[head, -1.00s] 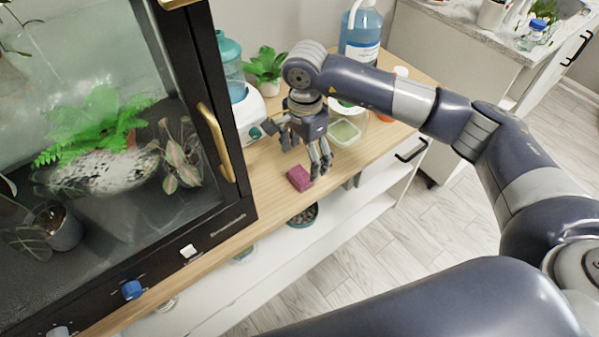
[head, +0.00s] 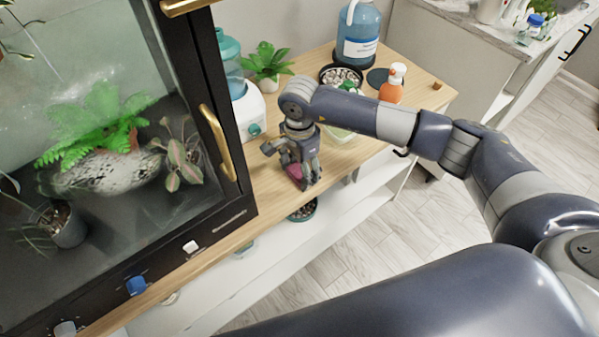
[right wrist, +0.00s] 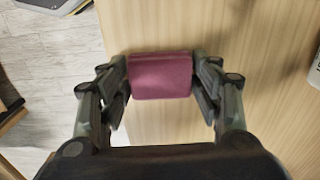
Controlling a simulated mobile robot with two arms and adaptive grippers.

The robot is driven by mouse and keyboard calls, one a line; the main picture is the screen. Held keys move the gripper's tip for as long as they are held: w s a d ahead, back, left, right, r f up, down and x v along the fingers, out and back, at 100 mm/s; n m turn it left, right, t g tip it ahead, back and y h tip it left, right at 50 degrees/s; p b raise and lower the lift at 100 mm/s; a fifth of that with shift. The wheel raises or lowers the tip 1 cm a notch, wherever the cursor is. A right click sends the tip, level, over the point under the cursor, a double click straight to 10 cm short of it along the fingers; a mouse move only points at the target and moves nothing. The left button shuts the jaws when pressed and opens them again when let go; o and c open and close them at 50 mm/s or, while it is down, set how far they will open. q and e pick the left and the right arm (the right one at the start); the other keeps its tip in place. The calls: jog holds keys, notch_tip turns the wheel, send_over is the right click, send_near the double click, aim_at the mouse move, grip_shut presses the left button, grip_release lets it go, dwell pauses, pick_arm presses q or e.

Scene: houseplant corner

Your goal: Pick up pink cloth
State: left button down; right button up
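The pink cloth (right wrist: 161,76) is a small, folded, block-like piece of magenta fabric. In the right wrist view it lies between the two fingertips of my right gripper (right wrist: 162,84), with almost no gap on either side. In the head view my right gripper (head: 308,182) points down at the shelf's front edge, and the cloth (head: 294,172) shows partly behind its fingers. I cannot tell whether the fingers press on the cloth or only stand beside it. The cloth appears at the height of the wooden top. My left gripper is not in view.
The wooden top (head: 262,196) is narrow here. A glass plant cabinet (head: 225,190) stands close on the left. A white-and-teal dispenser (head: 247,115), a potted plant (head: 268,62), a blue jug (head: 360,35) and an orange spray bottle (head: 391,88) stand behind.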

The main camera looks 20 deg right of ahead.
jog(key=shift+c, duration=1.1)
jog(key=shift+w+r, duration=0.1)
jog(key=shift+r, duration=0.35)
notch_tip(320, 180, up, 3)
jog(key=shift+f+b, duration=0.2)
jog(key=shift+b, duration=0.45)
jog(key=s+a+b, duration=0.1)
jog(key=s, duration=0.7)
jog(key=s+a+r+b, duration=0.1)
jog(key=s+a, duration=0.1)
jog(key=s, duration=0.5)
jog(key=shift+s+a+r+b, duration=0.25)
jog(key=shift+s+b, duration=0.1)
jog(key=shift+s, duration=0.05)
